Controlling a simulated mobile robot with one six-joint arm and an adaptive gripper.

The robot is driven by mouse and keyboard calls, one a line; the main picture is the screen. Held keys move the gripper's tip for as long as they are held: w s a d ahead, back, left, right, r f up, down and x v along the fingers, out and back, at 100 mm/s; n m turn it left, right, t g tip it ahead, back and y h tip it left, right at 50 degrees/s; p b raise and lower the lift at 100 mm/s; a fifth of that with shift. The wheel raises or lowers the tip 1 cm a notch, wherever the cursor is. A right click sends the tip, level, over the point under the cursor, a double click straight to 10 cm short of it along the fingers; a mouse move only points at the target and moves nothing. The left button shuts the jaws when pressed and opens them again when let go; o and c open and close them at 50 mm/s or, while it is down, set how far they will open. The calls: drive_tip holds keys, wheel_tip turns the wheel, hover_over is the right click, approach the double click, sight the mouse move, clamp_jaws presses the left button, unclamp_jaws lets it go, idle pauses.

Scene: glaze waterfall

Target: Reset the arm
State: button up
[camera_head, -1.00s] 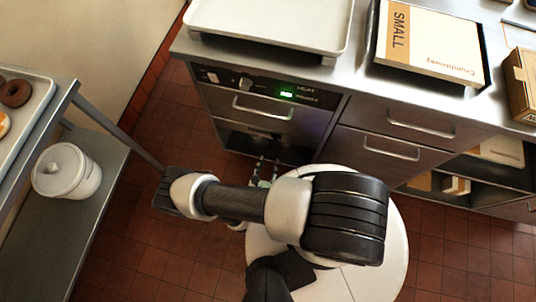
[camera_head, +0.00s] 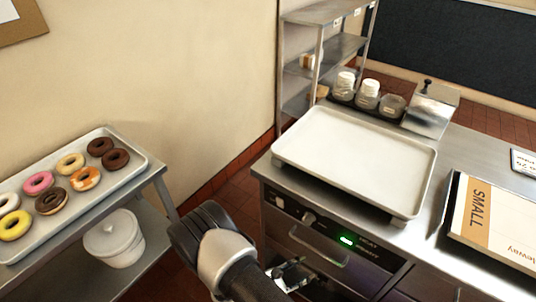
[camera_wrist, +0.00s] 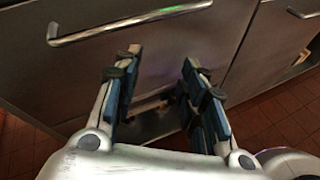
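My gripper (camera_wrist: 158,95) shows in the wrist view with its two fingers apart and nothing between them. It points at the front of the steel counter (camera_wrist: 215,30), below a bar handle (camera_wrist: 130,22). In the head view my arm rises from the bottom edge, and part of my gripper (camera_head: 290,275) shows beside the drawer fronts, partly hidden by the arm.
An empty white tray (camera_head: 345,155) lies on the counter, left of a box marked SMALL (camera_head: 495,225). Cups (camera_head: 368,92) stand behind. At left, a tray (camera_head: 140,160) of several donuts sits on a cart above a white lidded bucket (camera_head: 115,240).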

drive_tip(key=s+d+r+m+g+y, duration=0.1)
drive_tip(key=d+r+m+g, duration=0.4)
drive_tip(key=r, duration=0.8)
drive_tip(key=s+r+m+g+y, duration=0.1)
drive_tip(key=r+m+g+y, duration=0.15)
drive_tip(key=r+m, duration=0.75)
drive_tip(key=s+r+m+t+y, duration=0.2)
drive_tip(key=s+r, duration=0.4)
drive_tip(key=r, duration=0.4)
drive_tip(key=s+a+r+m+t+y, duration=0.1)
drive_tip(key=s+r+m+y, duration=0.3)
drive_tip(key=r, duration=0.5)
drive_tip(key=s+t+y, duration=0.1)
drive_tip(key=s+y, duration=0.1)
drive_tip(key=s, duration=0.1)
drive_tip(key=shift+r+t, duration=0.35)
drive_tip(key=shift+r, duration=0.05)
drive_tip(key=shift+a, duration=0.1)
